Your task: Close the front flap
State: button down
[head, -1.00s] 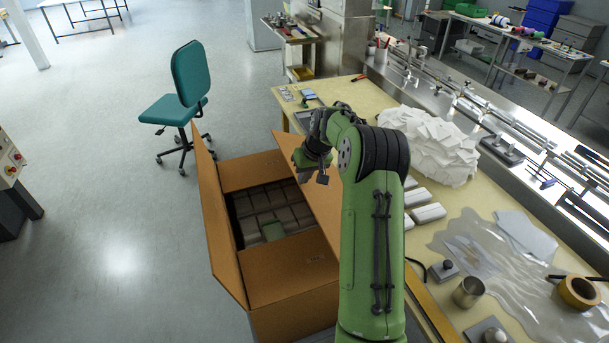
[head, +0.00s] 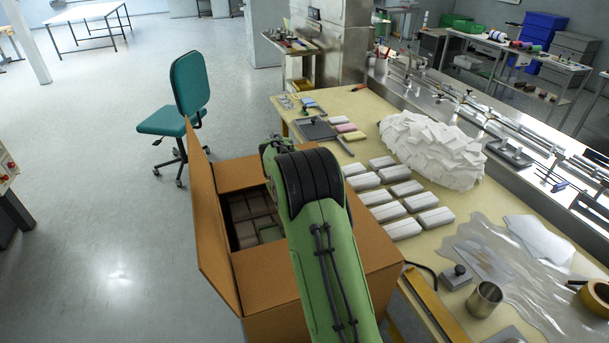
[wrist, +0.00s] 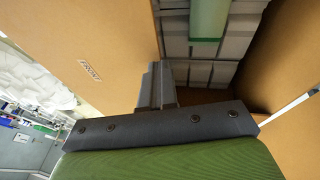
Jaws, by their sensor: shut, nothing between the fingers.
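The open cardboard carton stands left of the table, with grey packs (head: 250,212) and a green one inside. Its left flap (head: 215,240) stands raised. The near flap (head: 270,272) and far flap (head: 238,172) lie at low angles at the two ends of the opening. The right flap (head: 375,240) leans out toward the table. In the wrist view a flap with a small printed label (wrist: 90,70) is close on the left; I cannot tell which flap it is. My gripper (wrist: 156,85) is shut and empty over the carton; my arm hides it in the head view.
The yellow table (head: 385,150) on the right holds white packs (head: 400,205), a white heap (head: 435,145), a steel cup (head: 483,298) and a tape roll (head: 597,297). A teal chair (head: 185,100) stands beyond the carton.

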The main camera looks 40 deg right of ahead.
jog(key=shift+f, duration=0.15)
jog(key=w+p+v, duration=0.1)
jog(key=p+v, duration=0.2)
jog(key=v, duration=1.1)
jog(key=shift+w, duration=0.1)
